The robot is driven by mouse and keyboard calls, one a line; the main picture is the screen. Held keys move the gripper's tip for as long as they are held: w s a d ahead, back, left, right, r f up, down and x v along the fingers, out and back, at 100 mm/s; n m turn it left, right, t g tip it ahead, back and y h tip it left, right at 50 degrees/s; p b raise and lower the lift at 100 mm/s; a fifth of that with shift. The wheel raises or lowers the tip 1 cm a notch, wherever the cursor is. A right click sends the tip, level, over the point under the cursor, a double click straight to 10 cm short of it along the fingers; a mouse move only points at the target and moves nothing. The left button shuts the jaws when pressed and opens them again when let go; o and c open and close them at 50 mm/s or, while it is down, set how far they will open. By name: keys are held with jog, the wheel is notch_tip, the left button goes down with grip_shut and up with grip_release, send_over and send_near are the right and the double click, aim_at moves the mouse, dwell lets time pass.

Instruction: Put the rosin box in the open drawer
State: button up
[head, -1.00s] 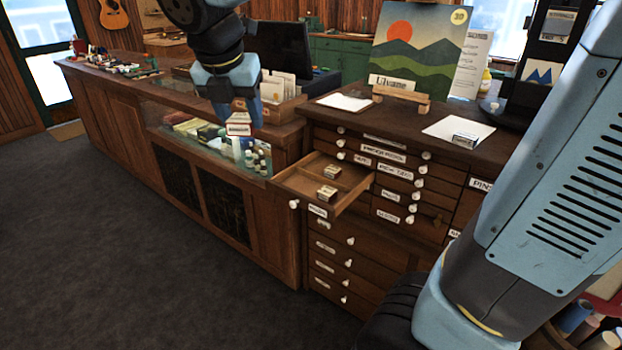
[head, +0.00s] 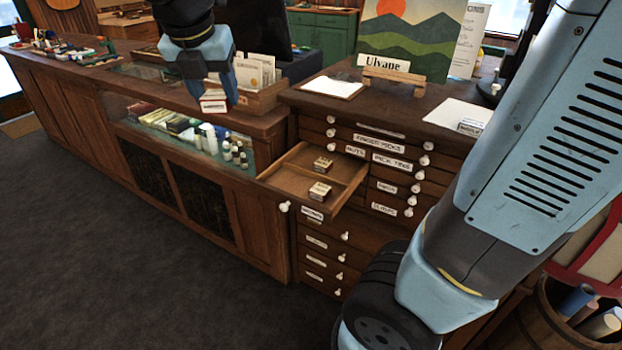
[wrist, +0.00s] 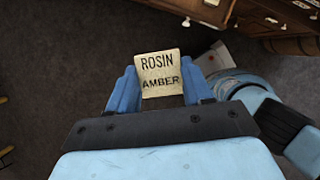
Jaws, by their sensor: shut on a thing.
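The rosin box (wrist: 160,73), cream and lettered "ROSIN AMBER", is between the fingers of my gripper (wrist: 160,98) in the wrist view. In the head view my gripper (head: 212,98) is shut on the rosin box (head: 213,105), held in the air in front of the glass counter, left of the open drawer. The open drawer (head: 290,181) is a shallow wooden one pulled out from the cabinet. It is divided inside and holds two small boxes (head: 320,190). Bare floor space shows inside the drawer around them.
The cabinet (head: 400,125) has several shut labelled drawers with white knobs. On its top are a clipboard (head: 332,87), a mountain picture (head: 415,35) and white paper (head: 459,113) with a small box. Small bottles (head: 232,150) stand inside the glass counter. The carpet (head: 120,270) is clear.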

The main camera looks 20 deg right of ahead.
jog(key=shift+a, duration=0.15)
jog(key=shift+f, duration=0.15)
jog(key=w+d+f+m+g+h, duration=0.1)
jog(key=w+d+f+m, duration=0.15)
jog(key=d+f, duration=0.75)
jog(key=w+d+f+m+h, duration=0.1)
jog(key=d+f+m, duration=0.2)
jog(key=d+f, duration=0.65)
send_over(289, 181)
jog(key=s+a, duration=0.1)
jog(key=s, duration=0.1)
jog(key=f, duration=1.1)
jog(key=shift+w+f, duration=0.1)
jog(key=shift+w, duration=0.15)
jog(key=shift+w+a+f, duration=0.1)
jog(key=shift+w+f, duration=0.1)
jog(key=shift+f, duration=1.6)
jog(key=o, duration=1.2)
